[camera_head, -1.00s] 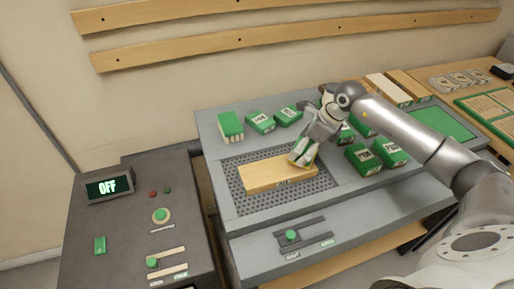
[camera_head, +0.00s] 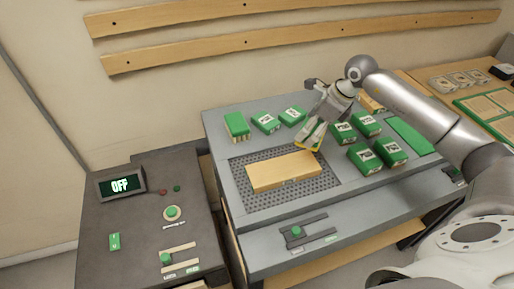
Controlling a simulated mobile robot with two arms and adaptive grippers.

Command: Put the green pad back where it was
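The green pad (camera_head: 306,134) is a white-and-green block with a yellowish underside, tilted in my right gripper (camera_head: 317,122). My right gripper is shut on it and holds it just behind the right end of a wooden board (camera_head: 280,172). The board lies on a dark perforated plate (camera_head: 242,190). I cannot tell whether the pad touches the bench. Several similar green pads stand behind and to the right, including one (camera_head: 236,125) at the back left and a labelled one (camera_head: 364,158) at the right. My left gripper is not in view.
A control panel at the left has a display (camera_head: 122,185) reading OFF and several buttons. A slider with a green knob (camera_head: 296,231) is on the bench front. A flat green area (camera_head: 411,136) lies at the right. Wooden rails (camera_head: 200,50) run along the wall.

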